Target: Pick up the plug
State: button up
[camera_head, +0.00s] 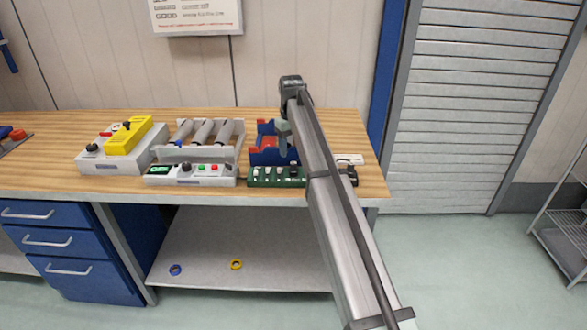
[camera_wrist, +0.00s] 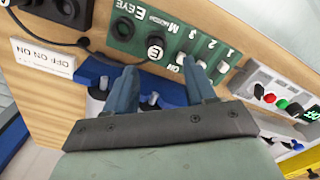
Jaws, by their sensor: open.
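A round black piece marked E (camera_wrist: 156,46) sits on the green panel (camera_wrist: 205,20) in the wrist view, with a black cable running from it. It looks like the plug, but I cannot be sure. A black block (camera_wrist: 62,8) with round parts and a cable lies beside the panel at the top left. My gripper (camera_wrist: 160,68) is open, its two blue-grey fingers apart and pointing toward the panel, with nothing seen held. In the head view my gripper (camera_head: 284,134) hangs over the bench by the blue and red holder (camera_head: 265,150), behind the green panel (camera_head: 262,177).
A grey control box (camera_head: 190,180) with buttons stands left of the panel, before a rack of cylinders (camera_head: 208,133). A yellow device (camera_head: 128,138) is farther left. A white label plate (camera_wrist: 42,60) lies near the cable. The bench's right edge is close by.

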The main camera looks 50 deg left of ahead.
aim_at(293, 163)
jog(key=shift+w+d+f, duration=0.1)
jog(key=shift+w+f, duration=0.05)
jog(key=shift+f, duration=1.4)
jog(key=shift+w+d+f, duration=0.1)
jog(key=shift+w+f, duration=0.05)
jog(key=shift+f, duration=1.35)
jog(key=shift+c, duration=0.2)
grip_shut()
